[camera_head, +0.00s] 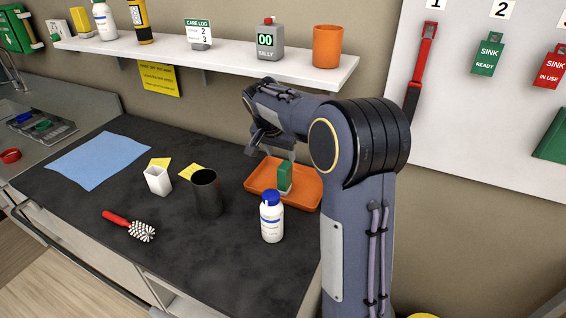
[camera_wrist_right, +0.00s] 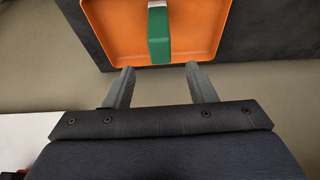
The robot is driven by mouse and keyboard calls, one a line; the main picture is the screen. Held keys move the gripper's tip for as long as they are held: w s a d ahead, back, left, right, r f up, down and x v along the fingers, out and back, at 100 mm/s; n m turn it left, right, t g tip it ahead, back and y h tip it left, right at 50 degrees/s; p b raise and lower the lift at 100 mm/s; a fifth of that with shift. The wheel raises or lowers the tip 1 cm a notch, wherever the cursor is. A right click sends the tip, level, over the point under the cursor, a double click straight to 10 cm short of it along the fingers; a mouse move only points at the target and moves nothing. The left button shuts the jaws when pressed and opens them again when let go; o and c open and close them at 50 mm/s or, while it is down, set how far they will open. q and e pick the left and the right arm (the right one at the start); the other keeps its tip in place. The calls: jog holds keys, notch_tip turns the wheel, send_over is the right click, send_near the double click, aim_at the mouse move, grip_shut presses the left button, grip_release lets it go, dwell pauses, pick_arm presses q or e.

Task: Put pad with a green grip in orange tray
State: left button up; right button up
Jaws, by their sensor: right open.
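The pad with a green grip (camera_head: 285,177) stands in the orange tray (camera_head: 257,182), grip upward. In the right wrist view the green grip (camera_wrist_right: 159,40) is over the middle of the orange tray (camera_wrist_right: 112,30), with a bit of white pad at its far end. My right gripper (camera_head: 270,145) is above the tray, close to the pad. In the right wrist view its two fingers (camera_wrist_right: 160,88) are spread with nothing between them, and the green grip lies beyond their tips. My left gripper is in neither view.
A white bottle with a blue cap (camera_head: 271,217) stands in front of the tray. A dark cup (camera_head: 206,193), a white holder (camera_head: 158,180) and a red-handled brush (camera_head: 130,225) stand or lie to the left. A shelf (camera_head: 210,59) runs along the wall above.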

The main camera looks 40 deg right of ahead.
jog(key=shift+v, duration=1)
jog(key=s+a+f+n+t+y, duration=0.1)
jog(key=s+a+n+y, duration=0.3)
jog(key=s+a, duration=0.6)
jog(key=s+a+f+n+t+y, duration=0.2)
jog(key=s+a+n, duration=0.5)
jog(key=s, duration=1.1)
jog(key=a+f+y, duration=0.1)
jog(key=a, duration=0.2)
jog(key=shift+s+a+f+t+y, duration=0.25)
jog(key=shift+t+y, duration=0.05)
jog(key=shift+y, duration=0.1)
jog(key=shift+c, duration=0.3)
